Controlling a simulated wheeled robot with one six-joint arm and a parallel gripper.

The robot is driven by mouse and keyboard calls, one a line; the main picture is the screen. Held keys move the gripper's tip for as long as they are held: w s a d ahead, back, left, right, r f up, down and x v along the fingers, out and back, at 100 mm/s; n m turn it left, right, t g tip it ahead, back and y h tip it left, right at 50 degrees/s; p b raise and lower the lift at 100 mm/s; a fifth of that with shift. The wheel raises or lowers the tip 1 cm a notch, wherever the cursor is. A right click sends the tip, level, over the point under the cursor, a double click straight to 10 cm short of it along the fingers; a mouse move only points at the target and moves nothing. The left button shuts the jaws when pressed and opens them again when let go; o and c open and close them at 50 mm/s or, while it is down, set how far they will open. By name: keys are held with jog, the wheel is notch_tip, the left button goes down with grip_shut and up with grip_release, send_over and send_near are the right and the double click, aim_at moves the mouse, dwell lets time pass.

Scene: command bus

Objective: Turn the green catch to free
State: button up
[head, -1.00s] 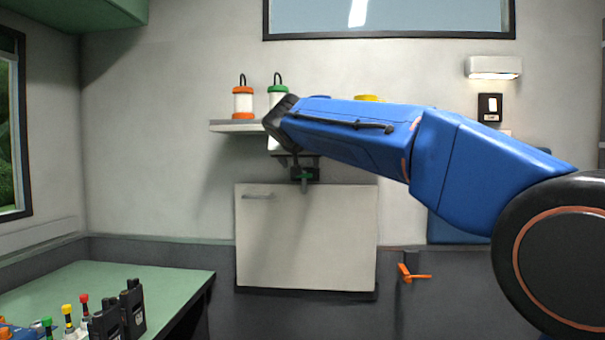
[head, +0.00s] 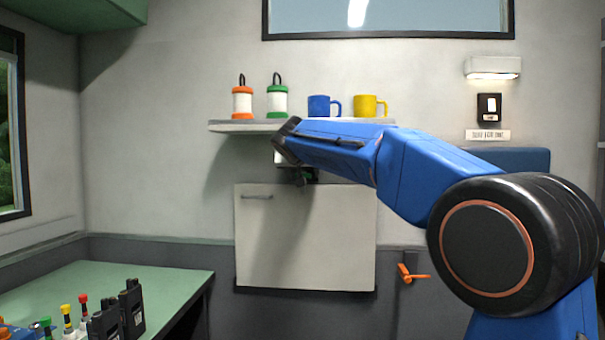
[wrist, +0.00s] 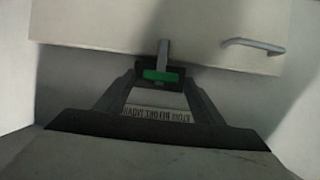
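The green catch (wrist: 161,75) sits on a dark plate at the edge of a pale wall panel (wrist: 110,25). Its grey tongue lies across the panel's edge in the wrist view. In the head view the catch (head: 304,180) shows only in part at the panel's top edge, beneath my arm. My gripper (wrist: 160,84) is open, with one dark finger on each side of the catch. I cannot tell whether either finger touches it. In the head view my gripper (head: 297,175) is mostly dark and partly hidden by my wrist.
Above is a shelf (head: 240,127) with two lanterns, a blue mug (head: 320,106) and a yellow mug (head: 367,106). An orange lever (head: 408,274) is right of the panel. A green table (head: 160,283) with radios stands at lower left. A label (wrist: 155,112) lies between my fingers.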

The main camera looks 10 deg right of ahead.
jog(key=c, duration=0.9)
jog(key=shift+c, duration=0.2)
jog(key=shift+a+n, duration=0.1)
jog(key=shift+n, duration=0.2)
jog(key=n+h, duration=0.2)
jog(key=n, duration=0.2)
jog(key=a+f+n+h, duration=0.1)
jog(key=n+h, duration=0.2)
jog(key=n, duration=0.1)
jog(key=n+h, duration=0.2)
jog(key=n, duration=0.2)
jog(key=shift+w+a+f+n+t, duration=0.15)
jog(key=shift+w+f+n+t, duration=0.1)
jog(key=shift+f+n+t, duration=0.05)
jog(key=o, duration=1)
jog(key=shift+h, duration=0.3)
